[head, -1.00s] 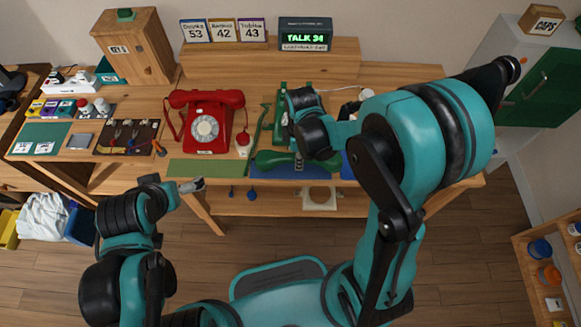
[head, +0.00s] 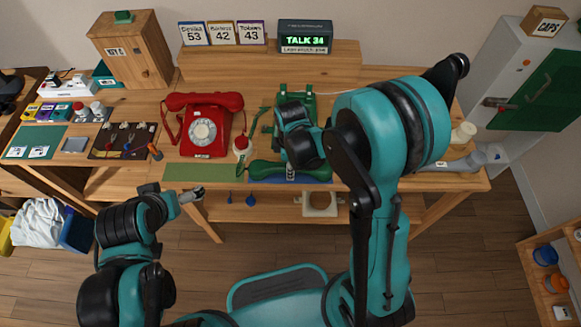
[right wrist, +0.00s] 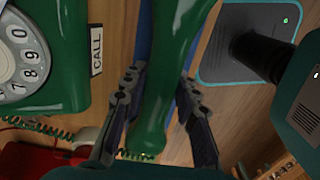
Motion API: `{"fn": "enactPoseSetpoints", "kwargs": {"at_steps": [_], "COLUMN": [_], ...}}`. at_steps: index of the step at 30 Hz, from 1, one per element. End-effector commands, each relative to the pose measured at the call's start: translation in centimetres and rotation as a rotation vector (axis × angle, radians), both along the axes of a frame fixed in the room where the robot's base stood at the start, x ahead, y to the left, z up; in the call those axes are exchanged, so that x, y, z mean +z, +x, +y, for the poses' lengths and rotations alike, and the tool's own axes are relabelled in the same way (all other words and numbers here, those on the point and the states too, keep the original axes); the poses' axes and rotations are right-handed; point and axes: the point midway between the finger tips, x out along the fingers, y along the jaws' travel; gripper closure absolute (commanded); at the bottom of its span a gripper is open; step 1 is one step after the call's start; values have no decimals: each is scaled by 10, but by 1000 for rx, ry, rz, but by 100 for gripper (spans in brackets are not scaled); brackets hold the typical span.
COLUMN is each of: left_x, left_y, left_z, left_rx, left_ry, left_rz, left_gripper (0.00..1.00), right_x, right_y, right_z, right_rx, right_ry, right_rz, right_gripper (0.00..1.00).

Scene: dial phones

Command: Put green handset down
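The green handset (head: 262,170) lies lengthwise along the front edge of the table, over the blue mat (head: 322,181). My right gripper (head: 291,173) is at the middle of its handle. In the right wrist view the handset (right wrist: 160,80) runs between the two fingers of my right gripper (right wrist: 163,80), which close in on both sides of it. The green phone (head: 296,100) stands behind, partly hidden by my right arm; its dial shows in the right wrist view. Whether the handset rests fully on the mat is hard to see. My left gripper (head: 192,196) is away in front of the table.
A red phone (head: 207,125) with its handset on stands left of the green one. An empty green mat (head: 197,172) lies before it. A display (head: 305,37) reads TALK 34. A grey object (head: 468,161) and a white cup-like piece (head: 463,132) are at the right end.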

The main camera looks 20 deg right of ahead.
Motion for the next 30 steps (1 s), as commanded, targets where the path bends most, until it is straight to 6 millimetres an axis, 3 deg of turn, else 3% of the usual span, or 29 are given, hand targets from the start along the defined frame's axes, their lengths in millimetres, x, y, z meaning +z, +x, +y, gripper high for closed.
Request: {"fn": "enactPoseSetpoints", "kwargs": {"at_steps": [10,14,24,30], "left_x": [1,7,37,47], "left_y": [0,0,0,0], "left_z": [0,0,0,0], "left_rx": [0,0,0,0], "left_ry": [0,0,0,0], "left_rz": [0,0,0,0], "left_gripper": [0,0,0,0], "right_x": [1,10,84,114], "right_y": [0,0,-1,0], "right_z": [0,0,0,0], "right_rx": [0,0,0,0], "right_ry": [0,0,0,0], "right_rz": [0,0,0,0], "right_gripper": [53,53,53,53]}}
